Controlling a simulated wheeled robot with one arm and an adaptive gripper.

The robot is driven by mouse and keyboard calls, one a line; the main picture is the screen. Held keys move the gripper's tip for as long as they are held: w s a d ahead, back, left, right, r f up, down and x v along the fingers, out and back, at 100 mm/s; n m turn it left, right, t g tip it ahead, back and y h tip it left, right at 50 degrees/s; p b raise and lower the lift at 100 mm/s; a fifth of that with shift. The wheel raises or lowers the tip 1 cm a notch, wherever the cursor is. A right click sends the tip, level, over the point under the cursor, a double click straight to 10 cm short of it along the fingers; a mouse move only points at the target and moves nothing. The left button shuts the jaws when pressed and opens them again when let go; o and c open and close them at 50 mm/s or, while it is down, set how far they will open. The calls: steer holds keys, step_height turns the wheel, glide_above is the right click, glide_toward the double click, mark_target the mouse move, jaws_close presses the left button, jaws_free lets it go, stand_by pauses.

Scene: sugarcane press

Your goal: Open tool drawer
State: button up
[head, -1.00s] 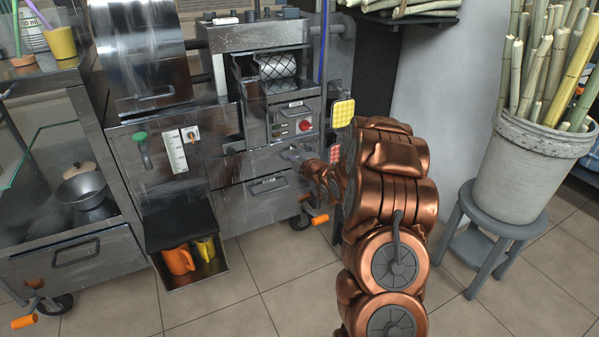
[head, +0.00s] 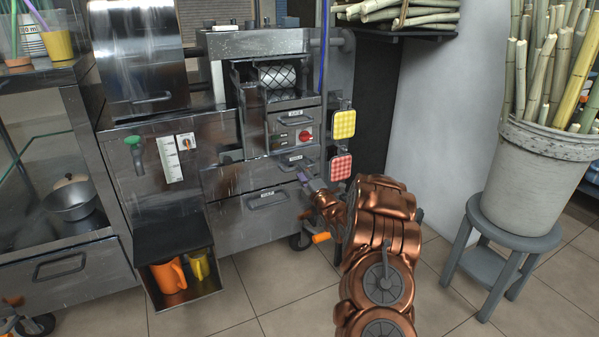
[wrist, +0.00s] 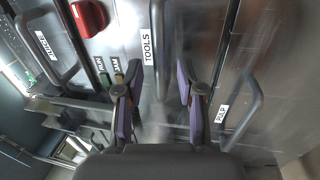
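The tool drawer (head: 287,164) is a narrow metal front in the press cabinet, below the red-knob panel; it looks shut. In the wrist view its "TOOLS" label (wrist: 147,47) shows beside its bar handle (wrist: 160,48). My gripper (wrist: 158,76) is open, with one purple-padded finger on each side of that handle's line. The handle looks to be between or just beyond the fingertips; I cannot tell whether they touch it. In the head view my gripper (head: 306,180) is close in front of the cabinet, at the drawer's lower right.
The pulp drawer (head: 230,218) below is shut; its handle (wrist: 245,105) lies right of my fingers. A red knob (wrist: 88,17) sits above. Yellow (head: 343,124) and red (head: 340,167) pads hang at the right. A cane bucket (head: 530,175) stands on a stool. Floor in front is clear.

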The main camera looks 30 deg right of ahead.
steer(key=shift+b+x, duration=0.35)
steer(key=shift+x, duration=1.1)
jaws_close()
